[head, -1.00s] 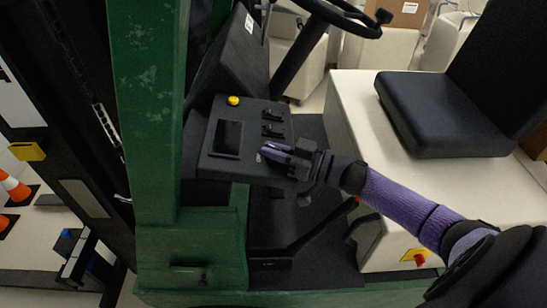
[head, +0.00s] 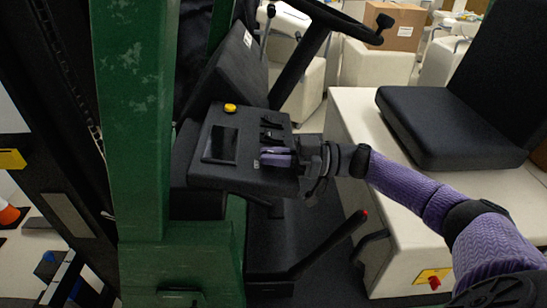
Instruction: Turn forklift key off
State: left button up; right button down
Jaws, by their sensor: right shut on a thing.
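The forklift's dark control panel (head: 222,172) sits left of centre in the head view, with a dark screen (head: 220,143) and a yellow button (head: 230,108) on it. My right gripper (head: 268,157) reaches in from the right over the panel's lower right part. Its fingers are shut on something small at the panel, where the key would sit. The key itself is hidden by the fingers, so I cannot tell its angle. My left gripper is not in view.
A green post (head: 132,120) stands left of the panel. The steering wheel (head: 340,18) is above. A black seat (head: 450,125) on a cream base is at right. A lever with a red tip (head: 364,213) rises below my right arm. A cardboard box (head: 393,27) is behind.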

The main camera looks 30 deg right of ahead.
jog(key=c, duration=0.7)
grip_release()
jog(key=b+v, duration=0.1)
jog(key=v, duration=0.9)
jog(key=shift+b, duration=0.4)
